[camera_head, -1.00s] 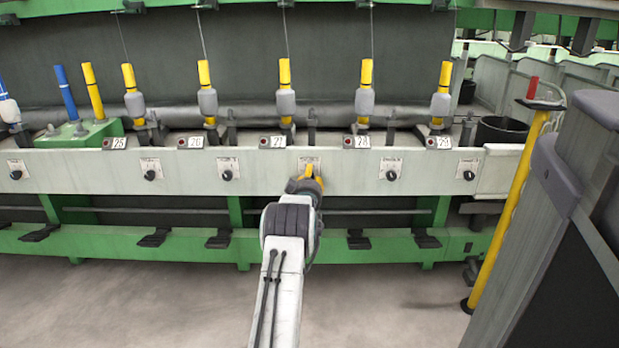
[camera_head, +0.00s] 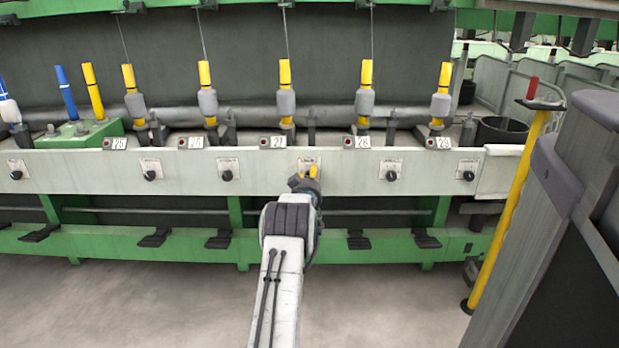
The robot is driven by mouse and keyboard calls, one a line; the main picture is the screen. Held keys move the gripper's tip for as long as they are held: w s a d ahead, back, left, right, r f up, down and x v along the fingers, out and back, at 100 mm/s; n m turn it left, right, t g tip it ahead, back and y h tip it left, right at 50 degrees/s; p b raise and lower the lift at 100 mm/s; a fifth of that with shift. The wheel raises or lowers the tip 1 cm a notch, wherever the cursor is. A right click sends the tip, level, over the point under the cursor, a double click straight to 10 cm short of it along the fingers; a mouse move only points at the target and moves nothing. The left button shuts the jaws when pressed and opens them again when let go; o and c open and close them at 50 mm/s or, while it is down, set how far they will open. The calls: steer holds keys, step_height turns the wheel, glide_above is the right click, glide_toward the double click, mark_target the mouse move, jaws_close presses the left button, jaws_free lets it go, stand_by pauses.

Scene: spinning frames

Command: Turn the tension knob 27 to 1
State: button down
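The label 27 (camera_head: 272,142) is on the top edge of the pale machine rail, below a yellow-and-grey spindle. A white dial plate (camera_head: 308,160) sits to the right below this label. Whether the fingers touch or grip the knob cannot be told.
Similar black knobs sit on plates to the left (camera_head: 227,175) and right (camera_head: 391,175). Spindles stand above the rail (camera_head: 365,100). A yellow post (camera_head: 508,210) and a grey machine frame (camera_head: 560,240) stand at the right. The floor in front is clear.

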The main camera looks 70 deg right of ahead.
steer(key=shift+f+m, duration=0.2)
steer(key=shift+m, duration=1.9)
steer(key=shift+w, duration=0.1)
steer(key=c, duration=0.9)
jaws_free()
steer(key=shift+o, duration=0.2)
steer(key=shift+r, duration=0.1)
steer(key=shift+a+r, duration=0.1)
steer(key=shift+a, duration=0.35)
steer(key=v, duration=1.1)
